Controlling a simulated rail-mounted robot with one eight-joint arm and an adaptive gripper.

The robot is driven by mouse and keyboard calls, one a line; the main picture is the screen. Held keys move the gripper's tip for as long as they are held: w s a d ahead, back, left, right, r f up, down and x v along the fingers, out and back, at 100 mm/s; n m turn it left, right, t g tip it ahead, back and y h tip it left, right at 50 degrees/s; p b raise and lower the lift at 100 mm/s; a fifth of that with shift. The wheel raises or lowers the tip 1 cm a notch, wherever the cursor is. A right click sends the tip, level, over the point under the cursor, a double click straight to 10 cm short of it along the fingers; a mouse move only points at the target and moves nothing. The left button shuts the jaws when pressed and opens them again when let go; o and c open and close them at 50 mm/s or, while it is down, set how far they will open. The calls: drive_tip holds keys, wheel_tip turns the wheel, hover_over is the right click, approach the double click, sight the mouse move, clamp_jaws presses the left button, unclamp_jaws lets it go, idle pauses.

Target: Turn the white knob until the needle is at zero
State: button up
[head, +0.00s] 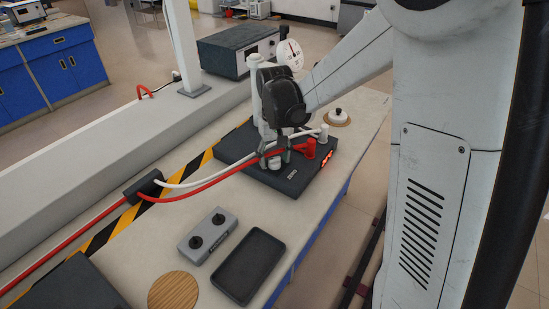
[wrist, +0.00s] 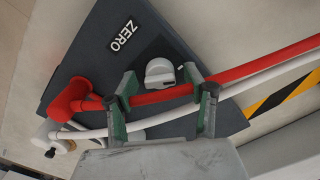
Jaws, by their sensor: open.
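The white knob (wrist: 160,72) sits on a dark base plate (wrist: 85,80) marked ZERO. It shows small under my gripper in the head view (head: 274,163). My gripper (wrist: 161,80) is open and points down at the plate, with its green-padded fingertips on either side of the knob. I cannot tell whether they touch it. The round white gauge (head: 290,54) stands behind my wrist in the head view. Its dark needle looks near upright, leaning slightly left; the scale is too small to read.
A red hose (wrist: 240,72) and a white hose (wrist: 240,90) pass between my fingers close to the knob. They join a red fitting (head: 310,148) and a white fitting (head: 323,133). A grey two-knob box (head: 207,235) and a black tray (head: 249,265) lie nearer on the bench.

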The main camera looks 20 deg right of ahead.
sight(275, 158)
wheel_tip(275, 158, up, 12)
idle(0.5)
idle(0.3)
drive_tip(key=s+r+t, duration=0.1)
drive_tip(key=s+t, duration=0.6)
drive_tip(key=s, duration=1.5)
drive_tip(key=shift+s+r+m, duration=0.2)
drive_tip(key=shift+m, duration=0.1)
idle(1.9)
